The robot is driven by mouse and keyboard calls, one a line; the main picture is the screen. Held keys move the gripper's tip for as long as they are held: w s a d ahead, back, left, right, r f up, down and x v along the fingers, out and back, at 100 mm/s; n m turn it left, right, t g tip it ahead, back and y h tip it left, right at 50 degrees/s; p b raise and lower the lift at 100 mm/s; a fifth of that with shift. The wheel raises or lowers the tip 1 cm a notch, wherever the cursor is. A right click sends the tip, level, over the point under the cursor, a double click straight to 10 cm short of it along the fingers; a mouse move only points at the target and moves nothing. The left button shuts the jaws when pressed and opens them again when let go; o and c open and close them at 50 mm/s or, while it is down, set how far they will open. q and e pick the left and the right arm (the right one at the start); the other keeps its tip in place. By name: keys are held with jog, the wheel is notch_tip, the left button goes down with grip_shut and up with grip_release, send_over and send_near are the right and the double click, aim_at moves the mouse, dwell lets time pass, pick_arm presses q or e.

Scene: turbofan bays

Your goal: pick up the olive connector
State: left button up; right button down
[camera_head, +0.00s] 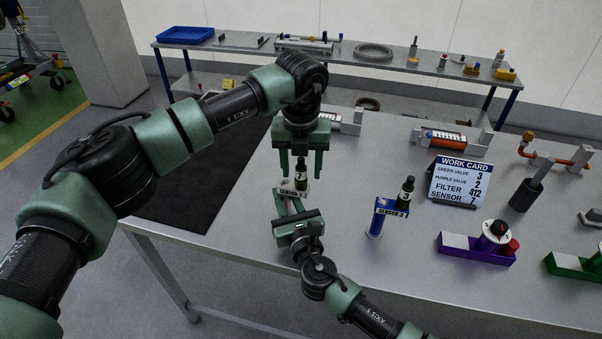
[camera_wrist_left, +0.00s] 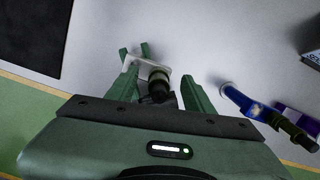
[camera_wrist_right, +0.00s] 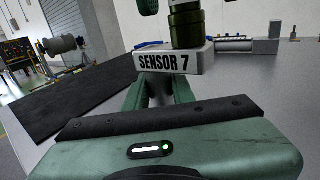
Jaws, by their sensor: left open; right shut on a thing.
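The olive connector (camera_wrist_right: 186,27), dark with an olive lower body, stands upright on a pale block labelled SENSOR 7 (camera_wrist_right: 173,60). In the head view the connector (camera_head: 300,178) sits between the fingertips of my left gripper (camera_head: 303,174), which points down from above and is open. In the left wrist view the connector (camera_wrist_left: 158,86) lies between the spread fingers, with a gap to the right-hand finger. My right gripper (camera_head: 289,204) is shut on the SENSOR 7 block from the near side. Its fingers partly hide the block in the head view.
A blue SENSOR 3 stand (camera_head: 377,218) with a similar dark connector (camera_head: 406,190) is to the right. A work card (camera_head: 460,181), a purple valve holder (camera_head: 474,250) and a green one (camera_head: 572,264) stand further right. A black mat (camera_head: 205,190) lies left.

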pick_arm(q)
jog(key=shift+w+f, duration=0.1)
jog(key=shift+f, duration=0.55)
grip_shut()
jog(key=shift+r, duration=0.1)
notch_tip(320, 180, up, 10)
pick_arm(e)
jog(key=c, duration=1.1)
grip_release()
